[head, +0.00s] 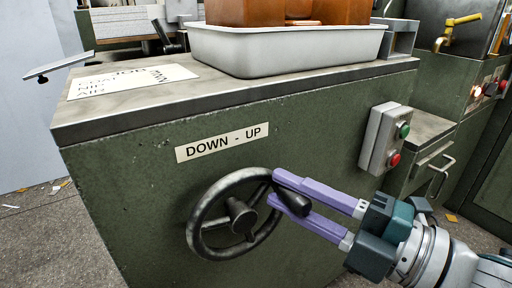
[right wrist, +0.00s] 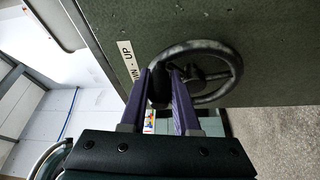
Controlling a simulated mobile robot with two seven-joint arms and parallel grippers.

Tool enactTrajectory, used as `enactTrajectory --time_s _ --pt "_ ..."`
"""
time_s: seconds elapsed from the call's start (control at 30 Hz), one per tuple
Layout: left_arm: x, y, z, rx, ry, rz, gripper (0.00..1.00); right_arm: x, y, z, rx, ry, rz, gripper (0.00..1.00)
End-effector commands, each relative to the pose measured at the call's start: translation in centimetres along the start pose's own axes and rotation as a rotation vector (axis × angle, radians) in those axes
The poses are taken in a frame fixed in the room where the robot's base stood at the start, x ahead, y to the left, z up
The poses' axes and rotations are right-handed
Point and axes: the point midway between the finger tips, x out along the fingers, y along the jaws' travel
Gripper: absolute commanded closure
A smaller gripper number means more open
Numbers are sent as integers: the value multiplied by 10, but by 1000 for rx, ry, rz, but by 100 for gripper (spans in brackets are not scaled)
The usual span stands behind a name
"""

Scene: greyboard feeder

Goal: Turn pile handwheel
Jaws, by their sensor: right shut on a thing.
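The dark grey pile handwheel (head: 194,226) is on the green front panel of the machine, below a white "DOWN - UP" label (head: 222,142). A black handle knob (head: 292,201) sticks out from the right side of its rim. My right gripper (head: 274,187) comes in from the right, its purple fingers shut on the knob, one above and one below. In the right wrist view the wheel (right wrist: 238,68) shows beyond the fingers, which partly hide its rim and the knob. My left gripper is not in view.
A control box (head: 370,140) with green and red buttons sticks out right of the wheel. A white tray (head: 285,50) stands on the machine top beside a lettered sheet (head: 130,80). A drawer handle (head: 441,177) is at the right.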

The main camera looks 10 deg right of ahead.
Motion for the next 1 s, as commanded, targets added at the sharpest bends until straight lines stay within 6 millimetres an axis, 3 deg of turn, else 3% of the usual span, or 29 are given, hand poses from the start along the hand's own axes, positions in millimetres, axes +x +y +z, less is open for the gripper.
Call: enactTrajectory --time_s 0.03,0.4,1.0 --pt "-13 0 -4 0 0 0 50 2 12 -5 -37 6 -8 100" --pt "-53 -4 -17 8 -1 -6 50 11 19 -25 -354 6 -137 100" --pt "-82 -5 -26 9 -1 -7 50 19 16 -44 -657 5 -261 100"
